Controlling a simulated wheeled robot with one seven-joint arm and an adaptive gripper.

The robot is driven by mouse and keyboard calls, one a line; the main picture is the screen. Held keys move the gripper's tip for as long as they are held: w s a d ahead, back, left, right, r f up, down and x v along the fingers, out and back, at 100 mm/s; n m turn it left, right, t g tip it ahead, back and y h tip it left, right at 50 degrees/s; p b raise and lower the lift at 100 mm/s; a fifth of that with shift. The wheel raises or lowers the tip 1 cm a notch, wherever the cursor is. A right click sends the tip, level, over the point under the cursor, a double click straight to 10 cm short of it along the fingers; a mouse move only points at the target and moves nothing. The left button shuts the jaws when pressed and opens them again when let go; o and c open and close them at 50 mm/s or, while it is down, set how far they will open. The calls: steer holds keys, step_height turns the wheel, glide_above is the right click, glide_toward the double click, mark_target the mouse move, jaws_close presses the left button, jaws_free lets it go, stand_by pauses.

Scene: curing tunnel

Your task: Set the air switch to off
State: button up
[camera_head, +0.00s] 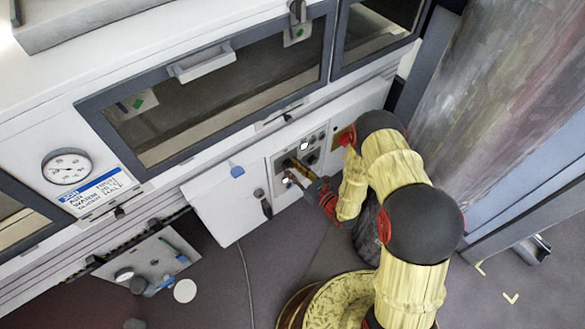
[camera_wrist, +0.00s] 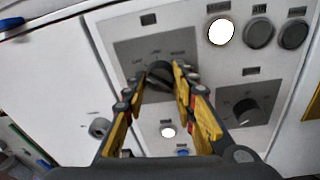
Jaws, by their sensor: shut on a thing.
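A dark rotary knob (camera_wrist: 159,70) sits on a grey plate (camera_wrist: 125,58) in the wrist view, with small labels above it that are too blurred to read surely. My gripper (camera_wrist: 160,80) has its two yellow fingers on either side of this knob and is shut on it. A second dark rotary knob (camera_wrist: 246,111) is on its own plate to the lower right, apart from my fingers. I cannot tell from the labels which knob is the air switch. In the head view, my gripper (camera_head: 291,166) reaches the control panel (camera_head: 283,156), and the held knob is mostly hidden.
A lit white round button (camera_wrist: 221,32) and two dark round buttons are at the upper right. A small white lamp (camera_wrist: 168,132) is below the held knob. A key-like fitting (camera_head: 262,200) protrudes left of the panel. A gauge (camera_head: 66,167) is far left.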

steer(key=shift+a+r+n, duration=0.1)
steer(key=shift+r+n, duration=0.1)
steer(key=shift+n, duration=0.2)
steer(key=o, duration=0.9)
steer(key=shift+c, duration=0.2)
steer(key=o, duration=0.3)
steer(key=shift+f, duration=0.1)
steer(key=v, duration=1.2)
